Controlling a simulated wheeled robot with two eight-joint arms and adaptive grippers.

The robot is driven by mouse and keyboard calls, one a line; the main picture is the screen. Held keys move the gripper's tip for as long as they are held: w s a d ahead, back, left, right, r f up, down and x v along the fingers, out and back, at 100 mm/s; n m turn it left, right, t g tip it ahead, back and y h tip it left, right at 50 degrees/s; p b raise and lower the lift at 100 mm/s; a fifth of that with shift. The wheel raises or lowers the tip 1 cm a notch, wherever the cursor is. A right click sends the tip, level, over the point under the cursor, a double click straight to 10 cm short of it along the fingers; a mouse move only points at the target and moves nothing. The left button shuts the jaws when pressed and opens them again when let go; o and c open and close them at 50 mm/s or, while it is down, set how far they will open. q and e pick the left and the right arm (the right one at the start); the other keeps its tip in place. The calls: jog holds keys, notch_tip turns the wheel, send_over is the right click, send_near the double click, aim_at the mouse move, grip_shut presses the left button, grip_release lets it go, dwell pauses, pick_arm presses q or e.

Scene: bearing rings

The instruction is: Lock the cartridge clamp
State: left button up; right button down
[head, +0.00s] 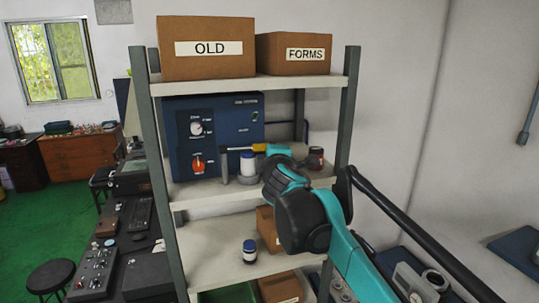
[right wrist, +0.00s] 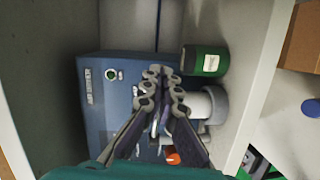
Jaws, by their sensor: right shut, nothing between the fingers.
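The blue machine (head: 226,112) stands on the middle shelf, with a gauge and a red knob (head: 198,164). In front of it a white cartridge (head: 247,165) stands upright; a pale cylinder, probably the cartridge, shows in the right wrist view (right wrist: 211,103). A clamp lever with a yellow handle (head: 259,148) lies roughly horizontal above the cartridge. My right gripper (right wrist: 164,78) is shut and empty, in front of the machine and beside the cylinder. In the head view my right wrist hides its fingers, and I cannot tell whether they touch the lever. My left gripper is out of view.
A jar with a dark lid (head: 315,158) stands right of my wrist on the same shelf; a green jar (right wrist: 204,61) shows in the right wrist view. Boxes (head: 208,48) fill the top shelf. Shelf posts (head: 347,110) flank the space.

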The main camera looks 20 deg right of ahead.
jog(key=shift+d+x, duration=0.25)
jog(key=shift+x, duration=0.9)
jog(key=shift+r, duration=0.2)
jog(key=shift+s, duration=0.2)
